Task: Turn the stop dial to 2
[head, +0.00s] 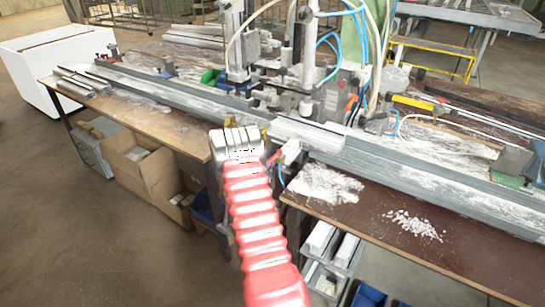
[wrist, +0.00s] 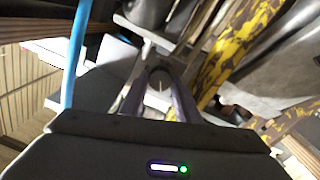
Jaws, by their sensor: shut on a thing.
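My arm in its red ribbed sleeve reaches up to the front of the clamp bench in the head view, where its pale wrist end hides the fingertips and whatever is at them. In the wrist view my gripper (wrist: 160,74) shows two dark fingers that converge. They are shut on a small, dim, roundish part that appears to be the stop dial. Its marks and its setting cannot be read. The clamp machine (head: 305,75) stands just beyond my wrist in the head view.
A long grey profile rail (head: 420,185) runs across the bench, with white shavings (head: 412,224) on the brown top. A blue hose (wrist: 77,50) and a worn yellow bar (wrist: 238,50) lie close to the fingers. Cardboard boxes (head: 145,172) stand under the bench.

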